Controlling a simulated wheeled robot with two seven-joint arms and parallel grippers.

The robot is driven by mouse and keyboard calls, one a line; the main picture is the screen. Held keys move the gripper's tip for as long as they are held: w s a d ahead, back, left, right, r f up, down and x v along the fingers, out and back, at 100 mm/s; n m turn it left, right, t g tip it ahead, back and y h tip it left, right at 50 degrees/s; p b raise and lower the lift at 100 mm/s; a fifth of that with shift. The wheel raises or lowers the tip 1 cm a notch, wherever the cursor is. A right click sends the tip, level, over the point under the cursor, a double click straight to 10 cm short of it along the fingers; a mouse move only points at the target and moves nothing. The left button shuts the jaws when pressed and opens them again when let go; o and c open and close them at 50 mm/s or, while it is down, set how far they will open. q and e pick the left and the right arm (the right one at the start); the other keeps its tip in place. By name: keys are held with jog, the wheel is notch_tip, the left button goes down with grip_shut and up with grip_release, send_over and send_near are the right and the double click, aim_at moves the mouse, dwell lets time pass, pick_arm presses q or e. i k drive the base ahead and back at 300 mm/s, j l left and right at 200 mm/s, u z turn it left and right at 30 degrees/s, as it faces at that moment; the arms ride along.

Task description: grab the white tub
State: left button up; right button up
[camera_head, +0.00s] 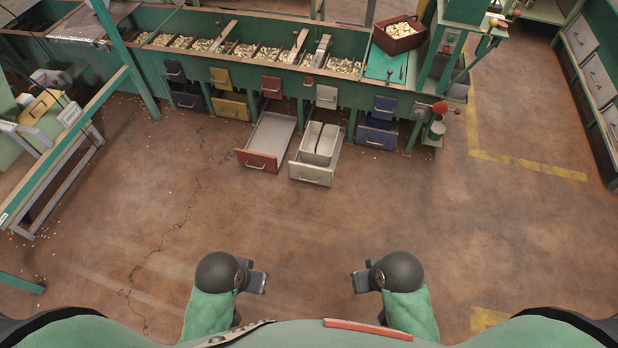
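A white tub (313,143), long and narrow, sits in a pulled-out pale drawer (311,173) low on the front of the green hopper bench. A darker strip, perhaps a second tub or a shadowed gap, runs along its right side. My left gripper (259,280) and my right gripper (359,279) are both close to my body, above bare floor and well short of the drawer. I see them from above, and their finger gaps cannot be made out. Neither touches the tub.
A red-fronted drawer (258,160) also stands open, left of the pale one, and looks empty. The bench (345,88) holds nuts in hoppers, with a dark red box (400,37) on its right. A frame table (55,165) stands at left. The floor between me and the drawers is clear.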

aim_at(320, 142)
jog(key=i+l+u, duration=0.1)
jog(key=i+l, duration=0.15)
jog(key=i+l+u, duration=0.15)
jog(key=l, duration=0.25)
jog(key=i+l+u, duration=0.1)
jog(key=i+l, duration=0.15)
jog(key=i+l+u, duration=0.1)
jog(key=l, duration=0.4)
jog(key=i+l+u, duration=0.15)
jog(key=l, duration=0.25)
jog(key=i+l+u, duration=0.1)
jog(key=i+l, duration=0.15)
jog(key=l, duration=0.15)
